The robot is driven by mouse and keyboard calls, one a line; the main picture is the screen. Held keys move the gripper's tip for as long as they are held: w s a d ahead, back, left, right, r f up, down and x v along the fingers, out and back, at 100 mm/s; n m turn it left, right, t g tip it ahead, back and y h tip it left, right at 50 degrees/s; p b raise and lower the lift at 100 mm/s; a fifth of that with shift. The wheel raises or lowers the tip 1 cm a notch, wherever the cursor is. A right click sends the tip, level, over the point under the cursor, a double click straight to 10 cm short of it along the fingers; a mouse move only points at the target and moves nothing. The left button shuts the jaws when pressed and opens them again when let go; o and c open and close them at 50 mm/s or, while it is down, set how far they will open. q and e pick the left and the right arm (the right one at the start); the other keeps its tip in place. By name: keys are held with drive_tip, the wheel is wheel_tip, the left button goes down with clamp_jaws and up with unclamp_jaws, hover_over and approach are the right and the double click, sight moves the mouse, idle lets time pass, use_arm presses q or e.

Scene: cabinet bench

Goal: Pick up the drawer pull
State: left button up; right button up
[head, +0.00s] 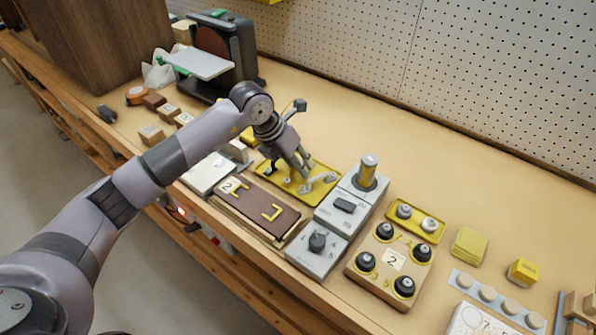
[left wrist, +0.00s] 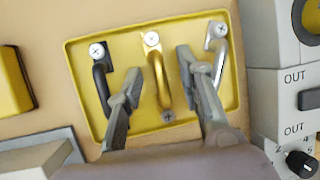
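Three drawer pulls lie side by side on a yellow tray (head: 303,198): a black one, a brass one and a silver one. In the left wrist view the black pull (left wrist: 102,85) is left, the brass pull (left wrist: 158,80) is in the middle and the silver pull (left wrist: 220,60) is right. My left gripper (head: 300,170) points down over the tray. In the left wrist view its fingers (left wrist: 157,70) are apart, one on each side of the brass pull, with gaps visible. The head view mostly hides the brass pull behind the gripper. My right gripper is not in view.
A brown board marked 2 (head: 262,210) lies in front of the tray. A grey control box (head: 344,206) with knobs stands close to its right. A wooden block with black knobs (head: 392,260) is farther right. The bench behind the tray is clear.

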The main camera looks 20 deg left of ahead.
use_arm(q)
drive_tip(key=shift+r, duration=0.1)
drive_tip(key=shift+c, duration=0.5)
clamp_jaws()
wheel_tip(320, 180, up, 20)
drive_tip(key=shift+b, duration=0.4)
drive_tip(key=c, duration=0.6)
unclamp_jaws()
clamp_jaws()
